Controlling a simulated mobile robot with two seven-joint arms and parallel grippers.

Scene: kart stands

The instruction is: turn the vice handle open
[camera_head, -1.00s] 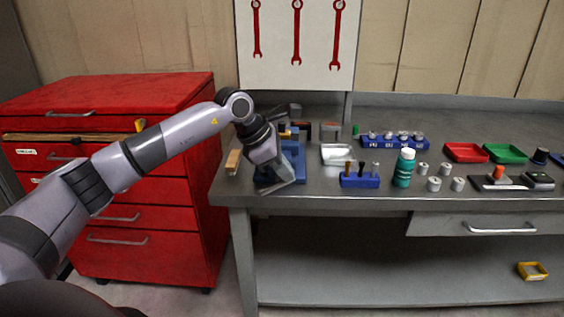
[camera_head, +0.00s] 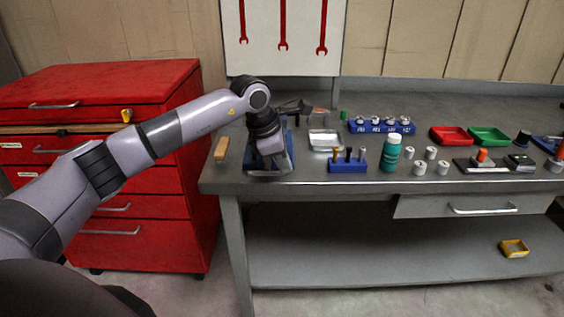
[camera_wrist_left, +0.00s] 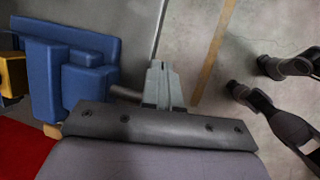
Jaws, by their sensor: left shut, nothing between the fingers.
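The blue vice (camera_head: 288,155) stands at the left front of the grey bench, mostly hidden behind my left gripper in the head view. My left gripper (camera_head: 268,170) is at the front of the vice, pointing down. In the left wrist view the blue vice body (camera_wrist_left: 75,75) is at the left. The fingers of my left gripper (camera_wrist_left: 164,82) are shut together and empty, to the right of the vice. A short grey rod (camera_wrist_left: 125,93) shows between vice and fingers; it may be part of the vice screw or handle. I cannot tell whether the fingers touch it. My right gripper is not in view.
A wooden block (camera_head: 221,148) lies left of the vice. A silver tray (camera_head: 323,140), a blue tool holder (camera_head: 348,166) and a green bottle (camera_head: 390,153) stand to the right. A red drawer cabinet (camera_head: 150,220) is left of the bench.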

